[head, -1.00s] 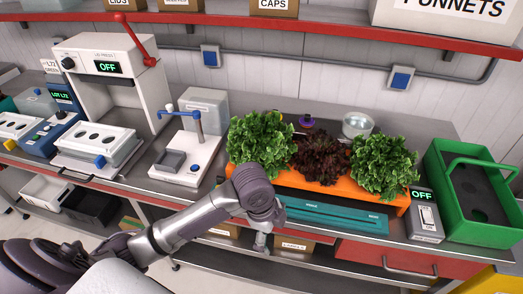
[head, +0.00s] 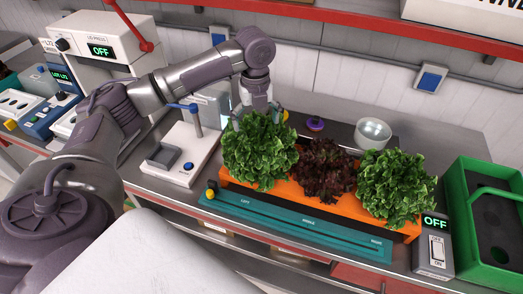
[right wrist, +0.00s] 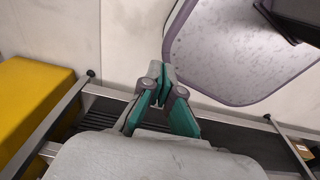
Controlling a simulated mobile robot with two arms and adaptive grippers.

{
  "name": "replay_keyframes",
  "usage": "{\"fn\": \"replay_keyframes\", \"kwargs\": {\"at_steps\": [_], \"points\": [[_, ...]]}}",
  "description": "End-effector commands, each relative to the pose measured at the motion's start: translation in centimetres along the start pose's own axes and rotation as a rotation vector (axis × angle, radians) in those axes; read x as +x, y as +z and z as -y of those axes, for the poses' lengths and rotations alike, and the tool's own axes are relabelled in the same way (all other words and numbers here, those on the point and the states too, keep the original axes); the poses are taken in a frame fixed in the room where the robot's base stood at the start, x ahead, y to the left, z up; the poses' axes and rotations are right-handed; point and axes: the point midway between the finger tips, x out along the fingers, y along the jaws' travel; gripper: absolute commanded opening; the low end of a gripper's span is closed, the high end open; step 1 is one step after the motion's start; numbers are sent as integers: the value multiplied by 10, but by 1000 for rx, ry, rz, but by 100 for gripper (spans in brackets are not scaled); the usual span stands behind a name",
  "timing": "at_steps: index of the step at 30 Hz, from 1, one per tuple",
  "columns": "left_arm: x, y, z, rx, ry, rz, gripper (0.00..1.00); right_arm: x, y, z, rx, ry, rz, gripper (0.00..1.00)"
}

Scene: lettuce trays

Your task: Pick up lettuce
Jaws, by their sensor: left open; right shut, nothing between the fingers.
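Two green lettuces stand in an orange tray (head: 290,190) on the bench: the left green lettuce (head: 258,152) and the right green lettuce (head: 397,187). A dark red lettuce (head: 323,168) sits between them. My left gripper (head: 250,118) is open, pointing down just behind and above the left green lettuce; its fingertips are partly hidden by the leaves. I cannot tell whether it touches them. My right gripper (right wrist: 164,75) shows in the right wrist view, shut and empty, away from the lettuces.
A teal slider strip (head: 290,228) runs along the tray's front. A glass bowl (head: 372,133) and a purple-topped item (head: 315,124) stand behind. A green crate (head: 457,225) and a switch box (head: 433,258) are at right. A white device (head: 180,155) is at left.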

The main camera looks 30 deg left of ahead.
Motion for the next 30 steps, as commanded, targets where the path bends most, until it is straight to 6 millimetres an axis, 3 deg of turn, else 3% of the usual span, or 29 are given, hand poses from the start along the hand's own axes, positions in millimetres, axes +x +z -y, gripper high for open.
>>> {"fn": "replay_keyframes", "kwargs": {"at_steps": [3,6,11,16,22,30], "points": [[22,-1,0,-1,3,-1,98,-8,28,4,0,-5,43,0],[36,0,0,0,1,0,98,-10,35,4,0,-6,52,0],[46,0,1,0,-1,1,98,-11,12,1,0,-1,20,0],[65,-4,5,1,1,-1,98,-24,-16,-3,0,3,-23,0],[92,-5,6,0,0,1,98,-30,-8,-2,0,2,-9,0],[97,-5,6,0,-1,3,98,-30,11,1,0,-2,19,0]]}}
